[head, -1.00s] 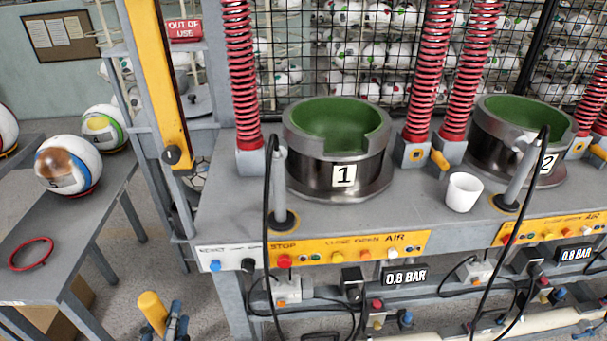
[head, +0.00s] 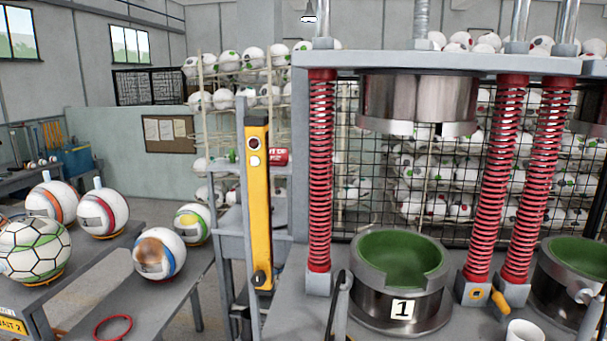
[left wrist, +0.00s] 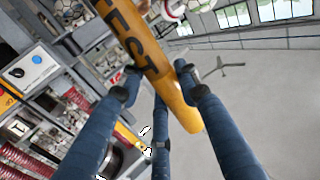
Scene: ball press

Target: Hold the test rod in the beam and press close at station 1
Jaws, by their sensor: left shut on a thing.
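The rod lies slanted across the left wrist view. Neither gripper shows in the head view. Station 1 has an open, green-lined lower mould (head: 400,262) marked "1". Its metal upper mould (head: 418,102) hangs above, with a gap between them. A yellow post (head: 258,200) with a red and a white spot near its top stands left of the press. The station's buttons are below the head view.
Red spring-covered columns (head: 320,170) flank the press. A white cup (head: 525,331) stands at the front right. Several balls (head: 159,252) and a red ring (head: 113,326) are on tables at the left. A mesh-fronted ball rack is behind the press.

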